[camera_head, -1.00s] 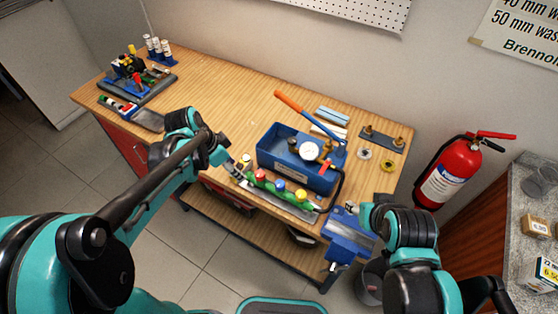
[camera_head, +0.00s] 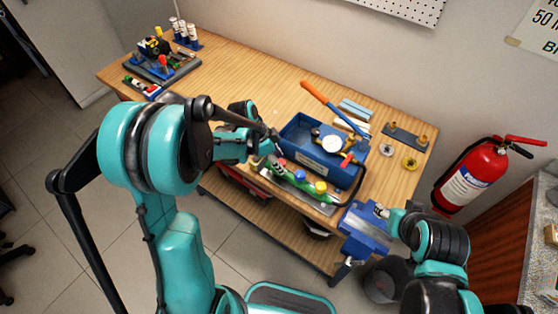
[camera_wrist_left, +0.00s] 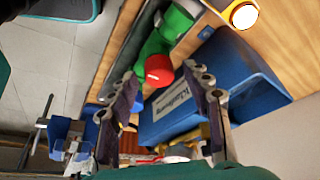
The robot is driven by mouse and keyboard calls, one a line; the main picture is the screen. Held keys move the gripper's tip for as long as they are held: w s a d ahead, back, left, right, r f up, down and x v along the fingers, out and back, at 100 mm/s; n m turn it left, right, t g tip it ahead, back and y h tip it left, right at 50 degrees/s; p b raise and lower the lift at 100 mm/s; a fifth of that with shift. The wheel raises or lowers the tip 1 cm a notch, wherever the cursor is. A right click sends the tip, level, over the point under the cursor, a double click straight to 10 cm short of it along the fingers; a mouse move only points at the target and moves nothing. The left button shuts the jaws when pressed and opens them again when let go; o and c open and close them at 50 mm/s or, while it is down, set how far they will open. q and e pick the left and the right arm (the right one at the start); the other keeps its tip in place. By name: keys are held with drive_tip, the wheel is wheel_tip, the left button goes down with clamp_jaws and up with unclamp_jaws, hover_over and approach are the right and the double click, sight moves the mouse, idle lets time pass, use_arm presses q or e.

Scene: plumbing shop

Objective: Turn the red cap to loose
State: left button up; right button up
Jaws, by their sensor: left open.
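The red cap (camera_wrist_left: 158,70) sits on the green manifold (camera_wrist_left: 178,22), and in the wrist view it appears between my left fingertips, closer to the left one. I see no clear contact, and depth is hard to judge. In the head view the green manifold (camera_head: 313,194) lies along the front of the bench, with blue (camera_head: 300,175) and yellow (camera_head: 320,187) caps showing. My left gripper (camera_head: 273,146) is open above its left end and largely hides the red cap there. My right gripper (camera_head: 381,211) is by the blue vise (camera_head: 362,232); its fingers are too small to read.
A blue pump box (camera_head: 300,133) with an orange-handled lever (camera_head: 328,102) stands just behind the manifold. A black hose (camera_head: 359,185) curves at its right end. Loose fittings lie at the bench's right side. A fire extinguisher (camera_head: 472,175) hangs on the wall. The bench's left middle looks clear.

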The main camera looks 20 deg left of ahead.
use_arm(q)
clamp_jaws()
